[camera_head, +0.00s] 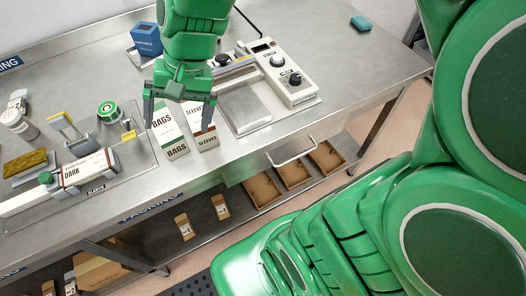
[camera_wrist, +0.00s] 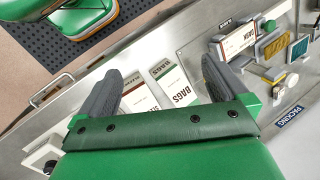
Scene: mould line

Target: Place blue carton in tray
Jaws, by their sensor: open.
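The blue carton (camera_head: 146,39) stands upright at the back of the steel table in the head view. A shallow metal tray (camera_head: 134,58) shows at its foot; my arm hides part of that area, and I cannot tell whether the carton is inside the tray. My gripper (camera_head: 180,112) is open and empty, pointing down nearer the table's front edge, apart from the blue carton. Its fingers are over or around the BAGS carton (camera_head: 168,131) and the SLEEVES carton (camera_head: 200,124). In the wrist view both cartons show between the fingers (camera_wrist: 163,75); the blue carton is not in that view.
A machine with knobs (camera_head: 287,73) and a steel plate (camera_head: 245,108) stand right of the gripper. A fixture holding a DARK carton (camera_head: 88,170), a jar (camera_head: 18,124) and a green tape roll (camera_head: 108,110) are at left. Brown trays (camera_head: 262,190) lie on the shelf below.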

